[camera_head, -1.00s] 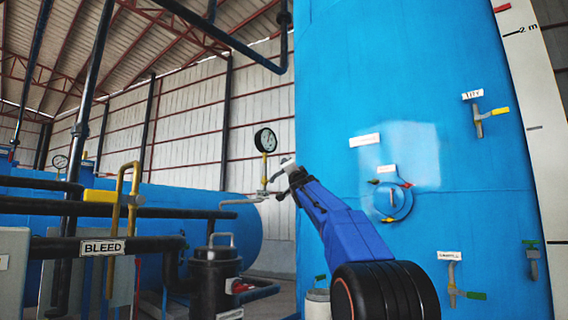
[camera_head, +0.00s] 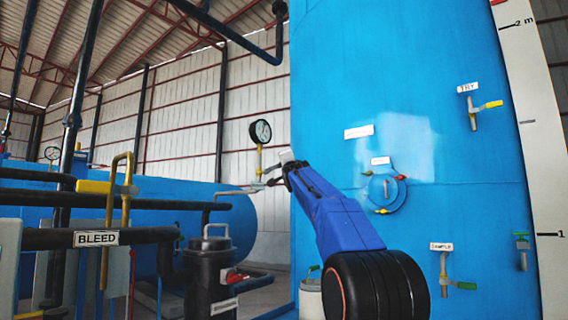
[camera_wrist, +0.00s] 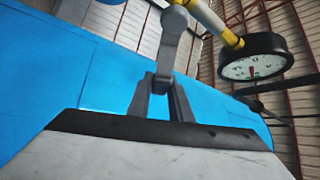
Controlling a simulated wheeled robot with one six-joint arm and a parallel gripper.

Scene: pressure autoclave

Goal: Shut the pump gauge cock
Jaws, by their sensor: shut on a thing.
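The pump gauge (camera_head: 260,131) has a white dial and black rim and stands on a yellow stem. My gripper (camera_head: 277,182) is at the cock, just right of the stem. In the wrist view, the fingers of my gripper (camera_wrist: 160,98) are closed on the end of the grey cock lever (camera_wrist: 170,50). The lever runs from the fingers toward the yellow stem (camera_wrist: 215,22). The gauge also shows there (camera_wrist: 255,58). The cock's body is partly out of the wrist view.
A large blue vessel (camera_head: 340,80) stands close to the right of my arm. A black pump (camera_head: 210,275) stands below left of the cock. Dark pipes and a yellow-handled valve by the BLEED label (camera_head: 96,238) are at the left.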

